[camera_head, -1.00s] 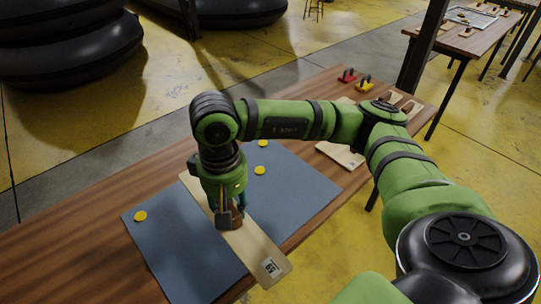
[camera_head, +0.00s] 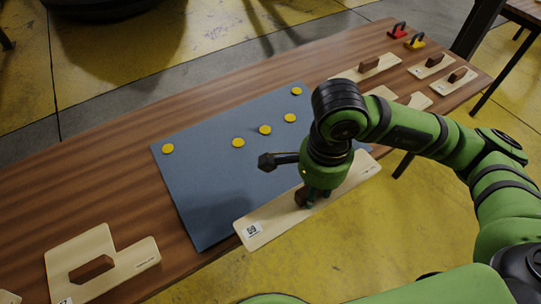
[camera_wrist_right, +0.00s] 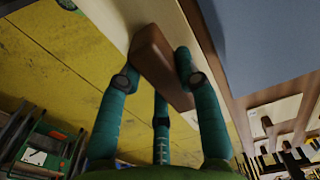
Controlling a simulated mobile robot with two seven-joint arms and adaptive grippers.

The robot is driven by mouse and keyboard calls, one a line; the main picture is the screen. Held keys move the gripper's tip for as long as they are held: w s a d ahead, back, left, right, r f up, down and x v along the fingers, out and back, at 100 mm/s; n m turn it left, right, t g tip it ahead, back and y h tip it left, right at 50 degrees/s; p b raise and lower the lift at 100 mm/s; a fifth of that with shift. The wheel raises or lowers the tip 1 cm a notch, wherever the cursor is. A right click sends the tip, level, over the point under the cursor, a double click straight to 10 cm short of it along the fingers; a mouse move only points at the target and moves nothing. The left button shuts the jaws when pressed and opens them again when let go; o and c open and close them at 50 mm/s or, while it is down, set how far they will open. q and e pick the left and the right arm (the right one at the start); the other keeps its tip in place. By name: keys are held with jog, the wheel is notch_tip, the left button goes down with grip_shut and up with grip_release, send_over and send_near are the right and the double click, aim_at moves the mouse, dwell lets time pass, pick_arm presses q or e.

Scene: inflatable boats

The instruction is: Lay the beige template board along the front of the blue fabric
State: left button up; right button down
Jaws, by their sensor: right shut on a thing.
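The beige template board (camera_head: 268,219), a long strip with a brown block handle (camera_head: 301,196) and a "59" label near its left end, lies lengthwise along the front edge of the blue fabric (camera_head: 215,190). It covers part of that edge and appears to reach out past the table's front edge. My right gripper (camera_head: 311,198) is shut on the handle from above. The right wrist view shows its green fingers around the brown handle (camera_wrist_right: 158,62). I cannot tell whether the board touches the fabric or hovers just above it. My left gripper is not in view.
Several yellow discs (camera_head: 238,142) lie on the fabric. Another beige template (camera_head: 100,262) is at the table's front left. More templates (camera_head: 368,65) and red (camera_head: 397,31) and yellow (camera_head: 415,42) handled items are at the far right. Bare wooden table (camera_head: 110,185) shows left of the fabric.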

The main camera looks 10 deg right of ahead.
jog(key=p, duration=0.3)
send_over(286, 184)
notch_tip(286, 184, down, 6)
jog(key=shift+s+f, duration=0.1)
notch_tip(286, 184, down, 4)
jog(key=shift+r+p, duration=0.25)
jog(key=shift+p, duration=0.25)
jog(key=shift+f, duration=0.4)
jog(key=shift+f, duration=0.15)
jog(key=c, duration=0.9)
grip_release()
jog(key=shift+o, duration=0.2)
